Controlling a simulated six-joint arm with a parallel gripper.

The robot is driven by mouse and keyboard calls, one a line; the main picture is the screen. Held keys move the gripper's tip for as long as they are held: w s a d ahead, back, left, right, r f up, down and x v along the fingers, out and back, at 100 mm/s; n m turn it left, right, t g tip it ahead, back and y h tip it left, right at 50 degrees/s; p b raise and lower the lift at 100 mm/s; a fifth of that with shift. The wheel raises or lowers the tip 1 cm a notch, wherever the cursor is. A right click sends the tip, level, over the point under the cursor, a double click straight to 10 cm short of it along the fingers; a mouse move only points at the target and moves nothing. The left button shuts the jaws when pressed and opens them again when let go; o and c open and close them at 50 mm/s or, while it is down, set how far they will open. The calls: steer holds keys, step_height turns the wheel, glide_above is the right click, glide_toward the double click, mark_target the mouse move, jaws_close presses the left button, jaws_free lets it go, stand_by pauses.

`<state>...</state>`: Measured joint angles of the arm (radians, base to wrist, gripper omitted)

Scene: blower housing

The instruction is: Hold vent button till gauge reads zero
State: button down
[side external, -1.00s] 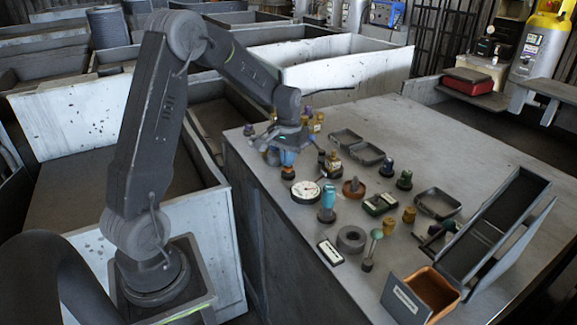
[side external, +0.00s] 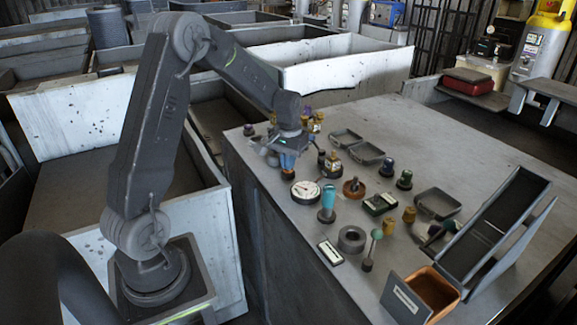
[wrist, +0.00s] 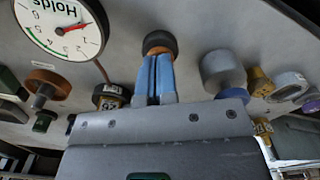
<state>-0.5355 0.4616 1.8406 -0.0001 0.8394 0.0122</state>
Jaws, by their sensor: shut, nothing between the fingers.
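My gripper (wrist: 158,56) is shut and empty, its two blue fingers side by side. In the wrist view the fingertips are at a round button (wrist: 159,40) with a dark rim and an orange part; they appear to meet it, but contact and how far it is pressed cannot be told. The white gauge (wrist: 60,30) is left of the fingers, its red needle pointing towards the "Holds" label side, and its scale only partly readable. In the side view the gauge (side external: 305,191) lies on the bench just in front of my gripper (side external: 287,166), which hides the button.
Several knobs and small parts crowd the grey bench (side external: 400,130), including a cyan-topped knob (side external: 328,198) and a grey ring (side external: 351,239). An orange-brown bin (side external: 434,289) and a tilted dark chute (side external: 492,230) stand at the right. The bench's far right is clear.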

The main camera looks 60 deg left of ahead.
steer(key=shift+r, duration=0.15)
stand_by(0.5)
steer(key=shift+r, duration=0.7)
steer(key=shift+r, duration=3)
